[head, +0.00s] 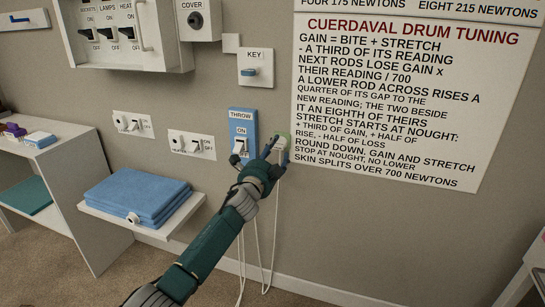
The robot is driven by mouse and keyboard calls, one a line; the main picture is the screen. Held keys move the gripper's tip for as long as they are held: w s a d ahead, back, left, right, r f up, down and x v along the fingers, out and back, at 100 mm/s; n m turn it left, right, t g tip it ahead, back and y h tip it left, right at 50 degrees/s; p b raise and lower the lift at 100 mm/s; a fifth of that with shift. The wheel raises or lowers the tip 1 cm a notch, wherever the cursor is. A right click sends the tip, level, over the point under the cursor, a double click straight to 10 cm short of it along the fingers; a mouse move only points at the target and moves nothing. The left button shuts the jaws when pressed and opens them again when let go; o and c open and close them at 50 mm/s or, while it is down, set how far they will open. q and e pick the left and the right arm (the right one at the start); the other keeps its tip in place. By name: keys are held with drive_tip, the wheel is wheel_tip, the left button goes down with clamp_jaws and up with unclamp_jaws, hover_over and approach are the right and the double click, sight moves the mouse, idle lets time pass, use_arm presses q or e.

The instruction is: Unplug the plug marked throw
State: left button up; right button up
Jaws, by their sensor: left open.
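A blue plate marked THROW (241,127) is on the wall, with a white switch (241,147) under the word ON. A white plug-like piece (282,143) with a greenish edge is just right of the plate. I cannot read any marking on it. My left gripper (256,151) is open, with one dark fingertip over the plate's lower left and the other beside the white piece. I cannot tell whether it touches either. The gripper and wrist hide the area below the plate. White cords (273,235) hang down behind my left arm. My right gripper is out of view.
A white shelf (181,217) with folded blue towels (139,193) juts out at lower left. Left of the plate are two white switch plates (191,145). A KEY box (256,69) is above. A tuning poster (410,90) covers the wall at right.

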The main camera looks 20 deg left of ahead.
use_arm(q)
drive_tip(key=s, duration=1.2)
drive_tip(key=shift+a+f, duration=0.2)
drive_tip(key=shift+f, duration=0.15)
